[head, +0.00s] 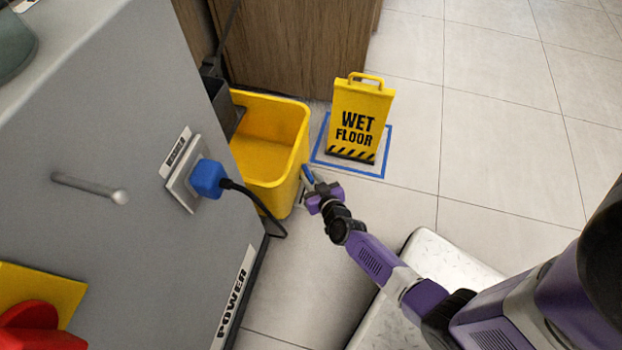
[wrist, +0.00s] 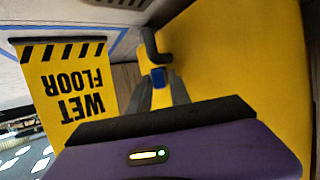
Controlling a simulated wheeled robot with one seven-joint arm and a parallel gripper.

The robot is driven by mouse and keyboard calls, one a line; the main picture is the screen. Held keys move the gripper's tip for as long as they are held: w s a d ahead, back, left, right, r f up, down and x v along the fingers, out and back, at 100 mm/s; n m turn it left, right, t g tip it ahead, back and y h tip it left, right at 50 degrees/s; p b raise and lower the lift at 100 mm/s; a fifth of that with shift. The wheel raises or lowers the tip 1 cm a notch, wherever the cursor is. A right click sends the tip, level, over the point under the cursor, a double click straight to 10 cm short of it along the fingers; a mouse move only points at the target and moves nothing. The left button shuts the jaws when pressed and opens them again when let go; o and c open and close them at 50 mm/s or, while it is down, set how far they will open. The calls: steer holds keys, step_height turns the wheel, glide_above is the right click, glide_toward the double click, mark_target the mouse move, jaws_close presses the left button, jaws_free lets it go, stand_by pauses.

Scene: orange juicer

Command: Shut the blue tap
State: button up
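The blue tap (head: 307,174) shows as a small blue piece beside the right side of the yellow bucket, at the tip of my gripper (head: 312,186). In the wrist view the tap's blue part (wrist: 159,78) sits between my gripper's two grey fingers (wrist: 159,88), with a dark curved pipe (wrist: 151,46) just beyond it. The fingers are close together and appear to touch both sides of the blue part. My gripper hides much of the tap in the head view.
The yellow bucket (head: 263,118) stands against the grey machine (head: 130,130). A wet floor sign (head: 358,95) stands close by in a blue taped square. A blue plug (head: 207,178) with a black cable sits on the machine's side. The tiled floor at right is clear.

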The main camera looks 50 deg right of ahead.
jaws_close()
steer(key=shift+r, duration=0.1)
